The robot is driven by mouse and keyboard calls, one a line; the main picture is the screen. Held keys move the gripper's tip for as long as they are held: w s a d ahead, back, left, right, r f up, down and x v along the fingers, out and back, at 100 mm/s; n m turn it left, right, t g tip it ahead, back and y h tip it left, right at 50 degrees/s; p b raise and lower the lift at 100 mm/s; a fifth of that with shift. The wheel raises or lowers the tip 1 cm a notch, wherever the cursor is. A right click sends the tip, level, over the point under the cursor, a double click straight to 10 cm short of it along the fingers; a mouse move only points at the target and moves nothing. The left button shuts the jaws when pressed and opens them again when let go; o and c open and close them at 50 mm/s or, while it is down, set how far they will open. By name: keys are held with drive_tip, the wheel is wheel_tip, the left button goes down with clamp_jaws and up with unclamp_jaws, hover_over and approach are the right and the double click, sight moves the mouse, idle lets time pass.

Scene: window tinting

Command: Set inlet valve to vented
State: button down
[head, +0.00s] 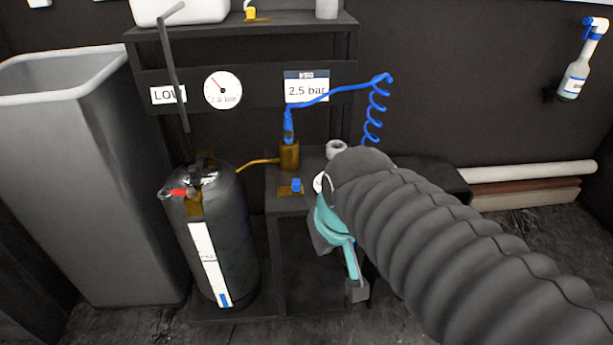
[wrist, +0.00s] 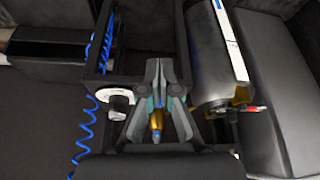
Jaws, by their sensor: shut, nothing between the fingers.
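A small blue-handled valve (head: 296,186) sits on a brass-coloured plate on the dark stand. Behind it an upright brass fitting (head: 289,155) has a blue hose connector on top. No label shows which part is the inlet valve. My gripper (head: 356,290) points down, right of and in front of these parts, shut and empty. In the wrist view my gripper (wrist: 157,68) has its fingers together; a brass piece (wrist: 157,120) shows through the gap between its finger links, partly hidden. I cannot tell which brass part that is.
A dark pressure tank (head: 212,235) with a red lever (head: 180,192) stands at left, beside a grey bin (head: 110,180). A coiled blue hose (head: 375,105) hangs behind my arm. A gauge (head: 222,90) and a "2.5 bar" sign (head: 306,88) are on the rack.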

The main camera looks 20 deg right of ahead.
sight(296, 185)
drive_tip(key=w+d+m+g, duration=0.1)
drive_tip(key=w+d+m, duration=0.1)
drive_tip(key=w, duration=0.3)
drive_tip(key=w+d+r+m+g+y, duration=0.1)
drive_tip(key=w+d+m, duration=0.2)
drive_tip(key=w, duration=0.3)
drive_tip(key=w+d+m+g, duration=0.1)
drive_tip(key=w+d+m, duration=0.2)
drive_tip(key=w, duration=0.3)
drive_tip(key=shift+w+d+r+m+y+b, duration=0.1)
drive_tip(key=shift+d+m+y+b, duration=0.1)
drive_tip(key=shift+m, duration=0.25)
drive_tip(key=shift+w+d+r+m+y+b, duration=0.1)
drive_tip(key=shift+m+b, duration=0.1)
drive_tip(key=shift+m, duration=0.25)
drive_tip(key=w+m, duration=0.1)
drive_tip(key=w+r+m, duration=0.1)
drive_tip(key=w+d+m, duration=0.1)
drive_tip(key=shift+r+m+y, duration=0.15)
drive_tip(key=shift+m+y, duration=0.15)
drive_tip(key=shift+w+a+r+m+g+y, duration=0.2)
drive_tip(key=shift+r+m, duration=0.45)
drive_tip(key=shift+m, duration=0.5)
drive_tip(key=shift+s+a+r+m+g+y, duration=0.15)
drive_tip(key=shift+a+r+m, duration=0.15)
drive_tip(key=shift+r+m, duration=0.6)
drive_tip(key=shift+w+a+r+m+g+y, duration=0.15)
drive_tip(key=shift+w+a+r+m, duration=0.2)
drive_tip(key=shift+m, duration=1)
